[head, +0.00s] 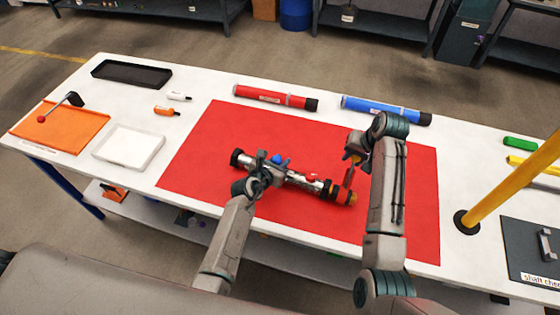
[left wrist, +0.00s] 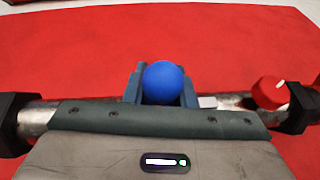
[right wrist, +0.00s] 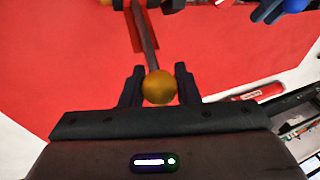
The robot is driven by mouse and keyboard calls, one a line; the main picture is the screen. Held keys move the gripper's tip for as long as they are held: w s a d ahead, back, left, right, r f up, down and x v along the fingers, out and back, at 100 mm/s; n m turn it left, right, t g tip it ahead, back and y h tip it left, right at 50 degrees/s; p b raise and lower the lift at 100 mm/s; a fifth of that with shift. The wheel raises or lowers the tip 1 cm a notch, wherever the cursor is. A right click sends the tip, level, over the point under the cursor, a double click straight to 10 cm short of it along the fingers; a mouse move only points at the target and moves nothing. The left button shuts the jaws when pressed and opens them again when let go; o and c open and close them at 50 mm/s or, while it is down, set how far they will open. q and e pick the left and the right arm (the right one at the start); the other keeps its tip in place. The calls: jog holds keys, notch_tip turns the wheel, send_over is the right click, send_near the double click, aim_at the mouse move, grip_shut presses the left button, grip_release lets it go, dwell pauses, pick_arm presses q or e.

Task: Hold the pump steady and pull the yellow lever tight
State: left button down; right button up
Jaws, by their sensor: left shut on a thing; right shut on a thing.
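The pump (head: 303,182) is a silver tube with black and orange end parts, lying on the red mat (head: 215,130). It also shows in the left wrist view (left wrist: 38,118). A red knob (left wrist: 270,92) sits on the tube to the right. The lever (right wrist: 145,38) rises from the pump's orange end and ends in a yellow ball (right wrist: 158,87). My right gripper (right wrist: 158,80) is shut on this ball; in the head view the arm partly hides it.
A red tube (head: 272,97) and a blue tube (head: 385,109) lie behind the mat. A yellow post (head: 510,185) stands at right. The mat around the pump is clear.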

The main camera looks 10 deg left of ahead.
jog(key=shift+s+a+r+t, duration=0.1)
jog(key=shift+s+r+t, duration=0.3)
jog(key=shift+s+t, duration=0.15)
